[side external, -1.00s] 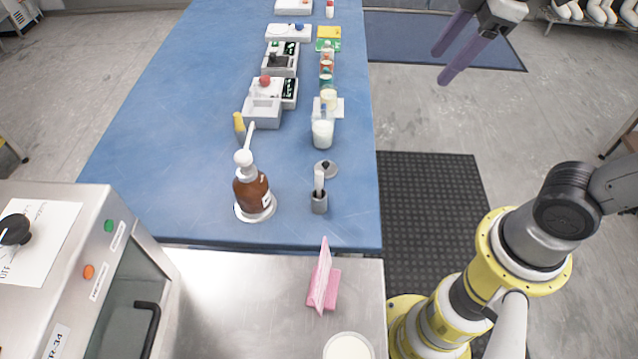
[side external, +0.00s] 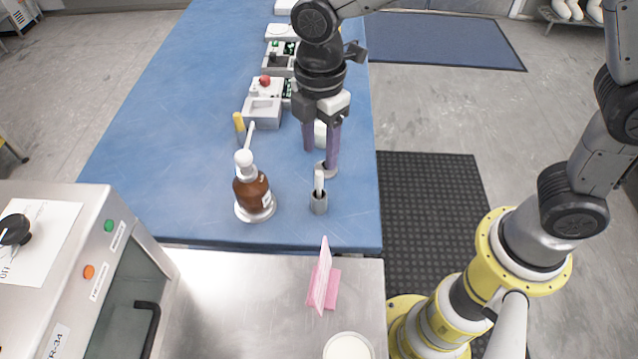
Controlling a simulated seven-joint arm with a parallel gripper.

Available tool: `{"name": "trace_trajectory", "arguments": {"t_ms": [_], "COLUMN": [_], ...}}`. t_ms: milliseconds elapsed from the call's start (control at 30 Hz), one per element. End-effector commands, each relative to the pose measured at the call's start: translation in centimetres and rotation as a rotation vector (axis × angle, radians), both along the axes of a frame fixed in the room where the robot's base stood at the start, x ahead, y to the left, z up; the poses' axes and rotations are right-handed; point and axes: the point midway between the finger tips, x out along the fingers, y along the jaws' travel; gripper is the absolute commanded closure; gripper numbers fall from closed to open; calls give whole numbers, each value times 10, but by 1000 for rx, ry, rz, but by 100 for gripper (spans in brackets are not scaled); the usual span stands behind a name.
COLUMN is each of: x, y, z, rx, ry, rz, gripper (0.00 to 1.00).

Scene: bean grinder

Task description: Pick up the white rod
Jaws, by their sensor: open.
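A brown pump bottle (side external: 252,190) stands left of the rod, with a yellow-topped item (side external: 239,124) behind it. Grey boxes (side external: 262,110) line the table farther back. A pink piece (side external: 322,285) sits on the metal counter (side external: 230,310) in front.

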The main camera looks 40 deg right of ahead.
Motion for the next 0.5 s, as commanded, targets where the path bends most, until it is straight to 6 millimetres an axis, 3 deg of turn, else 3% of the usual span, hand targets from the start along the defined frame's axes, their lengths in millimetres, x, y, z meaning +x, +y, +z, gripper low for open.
{"name": "trace_trajectory", "arguments": {"t_ms": [100,367,500], "x": [0,0,1], "y": [0,0,0], "z": [-17,-35,-56], "rx": [-1,0,-1], "ry": [2,1,2], "rz": [-1,-1,-1], "gripper": [46,46,46]}}
